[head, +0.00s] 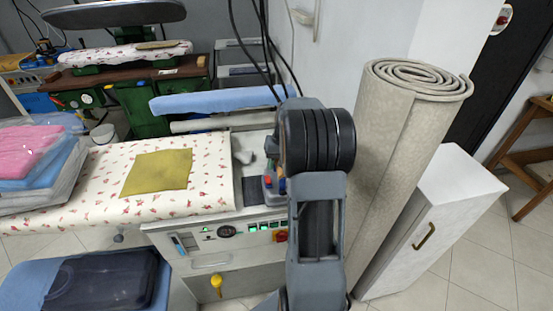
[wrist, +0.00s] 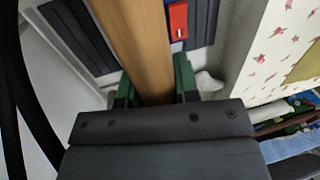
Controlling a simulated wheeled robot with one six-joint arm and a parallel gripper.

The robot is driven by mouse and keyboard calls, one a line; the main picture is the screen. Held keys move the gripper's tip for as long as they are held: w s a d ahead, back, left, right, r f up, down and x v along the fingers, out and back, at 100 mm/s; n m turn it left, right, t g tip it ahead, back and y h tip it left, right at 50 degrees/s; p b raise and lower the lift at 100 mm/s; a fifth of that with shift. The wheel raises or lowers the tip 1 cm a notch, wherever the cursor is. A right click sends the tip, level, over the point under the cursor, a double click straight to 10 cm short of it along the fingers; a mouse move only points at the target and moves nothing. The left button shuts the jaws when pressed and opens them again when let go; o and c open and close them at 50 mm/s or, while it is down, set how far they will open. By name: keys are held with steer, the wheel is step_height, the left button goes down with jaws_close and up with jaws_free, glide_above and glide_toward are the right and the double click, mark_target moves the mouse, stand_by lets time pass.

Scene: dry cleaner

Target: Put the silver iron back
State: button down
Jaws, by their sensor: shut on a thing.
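In the wrist view, the two green fingers of my gripper (wrist: 153,84) are closed on either side of a wooden handle (wrist: 135,35), which I take to be the silver iron's. A red part (wrist: 178,20) shows beside the handle. The iron's silver body is mostly hidden under the handle. Dark ridged pads (wrist: 72,35) lie below, on both sides of the handle. In the head view, my arm hides the gripper and most of the iron. A dark ridged pad (head: 251,190) shows left of the arm. I cannot tell whether the iron touches the pads.
A flower-patterned ironing board (head: 95,165) with an olive cloth (head: 157,172) lies left. A small white object (head: 243,157) sits near the pad. A leaning rolled carpet (head: 405,150) and white cabinet (head: 440,220) stand close on the right. Dark cables (head: 264,40) hang above.

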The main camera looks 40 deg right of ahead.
steer(key=shift+f, duration=0.35)
steer(key=shift+f, duration=0.2)
steer(key=c, duration=0.8)
jaws_free()
steer(key=shift+f, duration=0.15)
steer(key=shift+c, duration=0.2)
steer(key=shift+s, duration=0.1)
step_height(320, 180, up, 11)
steer(key=d, duration=0.2)
steer(key=s+a+r+n+h, duration=0.1)
steer(key=s+a, duration=0.1)
steer(key=a, duration=0.3)
steer(key=s+a+n+t, duration=0.1)
steer(key=s+a, duration=0.2)
steer(key=a, duration=0.3)
steer(key=s+a+r+n+h, duration=0.1)
steer(key=s+a, duration=0.1)
steer(key=a, duration=0.3)
steer(key=s+a+f+n+t, duration=0.1)
steer(key=s+a+f+n, duration=0.1)
steer(key=s+a+f, duration=0.3)
steer(key=s+a, duration=0.3)
steer(key=shift+s+t, duration=0.25)
steer(key=shift+t, duration=0.05)
